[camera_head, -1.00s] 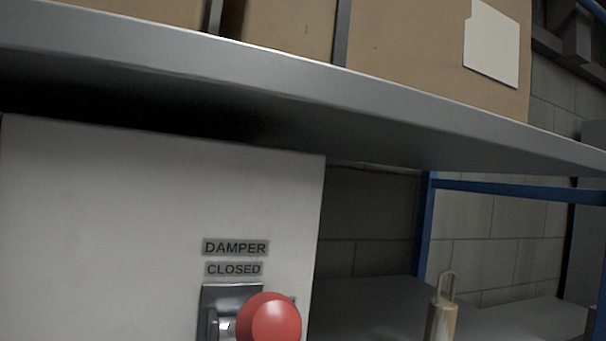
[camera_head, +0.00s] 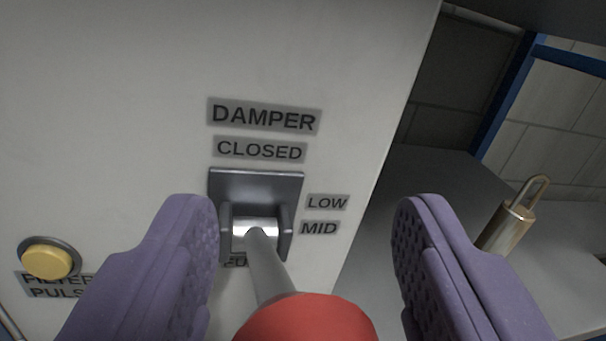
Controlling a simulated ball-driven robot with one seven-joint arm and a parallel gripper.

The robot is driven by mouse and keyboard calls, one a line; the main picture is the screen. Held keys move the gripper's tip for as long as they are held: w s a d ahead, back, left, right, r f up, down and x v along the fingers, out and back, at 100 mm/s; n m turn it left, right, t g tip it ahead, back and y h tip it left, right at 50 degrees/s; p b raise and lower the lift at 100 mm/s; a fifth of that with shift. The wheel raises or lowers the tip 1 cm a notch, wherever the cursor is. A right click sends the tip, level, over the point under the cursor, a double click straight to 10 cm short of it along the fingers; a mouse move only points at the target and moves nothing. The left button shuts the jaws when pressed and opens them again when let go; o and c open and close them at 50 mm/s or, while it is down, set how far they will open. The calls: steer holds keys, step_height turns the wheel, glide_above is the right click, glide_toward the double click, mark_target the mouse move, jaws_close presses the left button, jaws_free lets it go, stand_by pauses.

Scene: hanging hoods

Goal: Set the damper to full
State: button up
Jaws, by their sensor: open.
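The damper lever has a red ball knob (camera_head: 306,318) on a grey rod (camera_head: 268,268). The rod comes out of a dark metal bracket (camera_head: 256,186) on a pale panel and points toward me and down in the picture. Labels read DAMPER (camera_head: 263,117), CLOSED above the bracket, and LOW and MID (camera_head: 319,228) to its right. A label below the bracket is mostly hidden by the lever. My gripper (camera_head: 305,225) is open, its purple pads on either side of the lever. The knob is between the pads at the lower edge, with no visible contact.
A brass padlock-like object (camera_head: 508,224) stands on a grey shelf (camera_head: 440,180) at right. The panel's right edge is beside the labels.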

steer(key=shift+w, duration=0.2)
jaws_close()
steer(key=shift+f+b, duration=0.1)
steer(key=shift+b, duration=0.2)
